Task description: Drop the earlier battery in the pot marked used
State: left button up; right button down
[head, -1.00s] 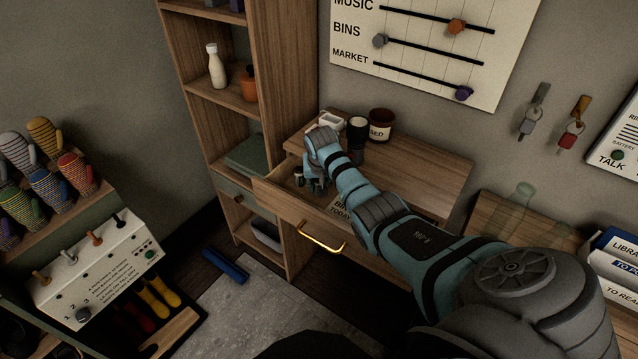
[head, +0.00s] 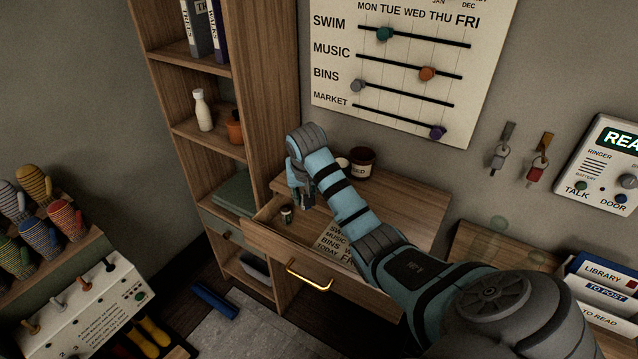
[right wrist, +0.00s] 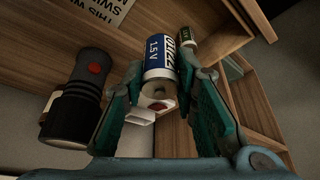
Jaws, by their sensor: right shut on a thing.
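My right gripper (head: 302,198) is shut on a blue-and-white battery (right wrist: 161,57) marked 1.5 V, which shows between its fingertips in the right wrist view (right wrist: 160,76). In the head view the gripper hangs above the left part of the open drawer (head: 275,238), and the held battery is not clear there. A second, green-and-white battery (head: 286,214) stands in the drawer; it also shows behind the held one in the right wrist view (right wrist: 198,42). The brown pot (head: 361,163), its label partly readable as "SED", stands on the desk behind my right arm. My left gripper is out of view.
A black torch (right wrist: 77,105) stands on the desk near the pot. A white object (right wrist: 145,113) lies below the held battery in the wrist view. A printed note (head: 338,245) lies in the drawer. A shelf unit (head: 262,110) rises close left of the gripper.

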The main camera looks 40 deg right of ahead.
aim_at(358, 173)
jog(key=u, duration=0.05)
jog(key=k, duration=1.45)
jog(key=z, duration=0.45)
jog(key=i, duration=1.35)
jog(key=z, duration=1.05)
